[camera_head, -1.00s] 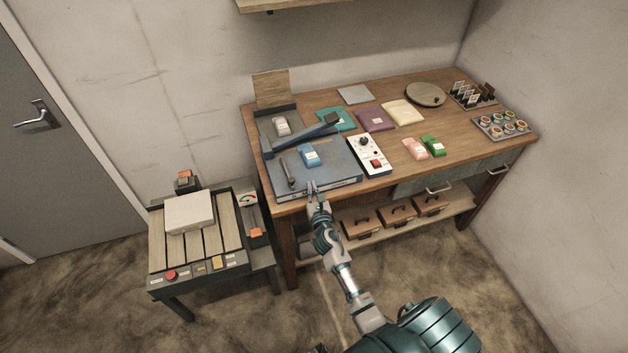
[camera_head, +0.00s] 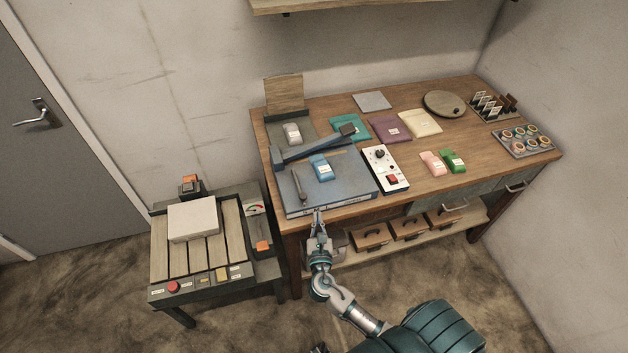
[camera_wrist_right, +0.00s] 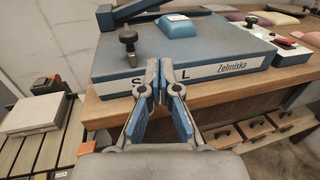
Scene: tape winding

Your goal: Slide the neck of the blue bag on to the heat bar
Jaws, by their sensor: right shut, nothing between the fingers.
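The blue bag (camera_head: 322,167) lies on the flat bed of the sealer (camera_head: 349,195), behind its front edge; it also shows in the right wrist view (camera_wrist_right: 180,25). The sealer's dark arm (camera_head: 312,147) is raised above the bed, behind the bag; I cannot make out the heat bar for certain. My right gripper (camera_head: 318,212) is shut and empty, in front of the sealer's front edge and apart from the bag. In the right wrist view its fingertips (camera_wrist_right: 157,66) meet before the lettered front face. My left gripper is not in view.
A dark-knobbed lever (camera_head: 300,187) stands on the bed left of the bag. A white control box (camera_head: 385,168) is right of the sealer. Pink (camera_head: 433,163) and green (camera_head: 453,160) bags lie farther right. A slatted stand (camera_head: 191,250) is at left.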

